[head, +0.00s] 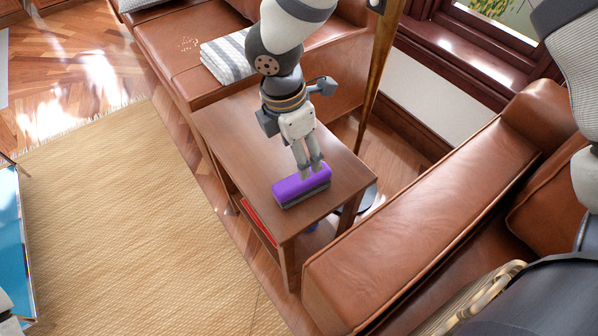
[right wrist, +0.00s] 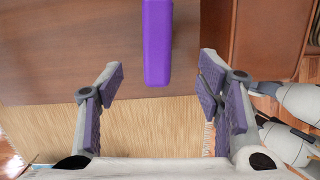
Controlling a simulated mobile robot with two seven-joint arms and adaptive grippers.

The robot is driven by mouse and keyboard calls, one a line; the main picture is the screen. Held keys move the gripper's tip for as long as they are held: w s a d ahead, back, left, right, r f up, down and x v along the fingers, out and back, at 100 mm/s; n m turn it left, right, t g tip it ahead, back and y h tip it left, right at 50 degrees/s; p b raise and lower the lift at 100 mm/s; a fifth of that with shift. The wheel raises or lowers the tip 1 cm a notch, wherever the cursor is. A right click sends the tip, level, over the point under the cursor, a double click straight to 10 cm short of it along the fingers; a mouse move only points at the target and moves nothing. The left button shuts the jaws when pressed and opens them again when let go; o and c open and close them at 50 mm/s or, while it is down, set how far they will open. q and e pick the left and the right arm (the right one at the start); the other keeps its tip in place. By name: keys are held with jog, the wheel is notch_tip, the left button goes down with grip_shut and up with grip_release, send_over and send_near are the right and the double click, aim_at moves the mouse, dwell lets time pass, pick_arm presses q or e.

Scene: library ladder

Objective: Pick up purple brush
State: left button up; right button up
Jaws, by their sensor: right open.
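The purple brush (head: 299,186) lies on a small wooden side table (head: 240,130), near its front corner. It has a purple body over a dark grey underside. My right gripper (head: 309,168) is just above the brush, fingers pointing down at it. In the right wrist view, the gripper (right wrist: 161,75) is open. The purple brush (right wrist: 158,42) shows as a narrow block between the fingertips, with a gap on each side. I cannot tell the exact height left between fingertips and brush. My left gripper is not in view.
A brown leather armchair (head: 400,215) stands close on the table's right. A leather sofa (head: 165,48) with a striped blanket (head: 228,56) is behind it. A tall wooden pole (head: 378,75) rises behind the table. A woven rug (head: 120,210) lies on the left.

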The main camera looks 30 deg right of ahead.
aim_at(302, 184)
jog(key=f, duration=0.3)
jog(key=d+f+b, duration=0.1)
jog(key=f, duration=0.7)
jog(key=shift+w+d, duration=0.2)
jog(key=shift+w, duration=0.1)
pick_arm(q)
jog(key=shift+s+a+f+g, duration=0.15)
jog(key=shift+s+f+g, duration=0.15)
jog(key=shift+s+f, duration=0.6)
pick_arm(e)
jog(key=c, duration=1.3)
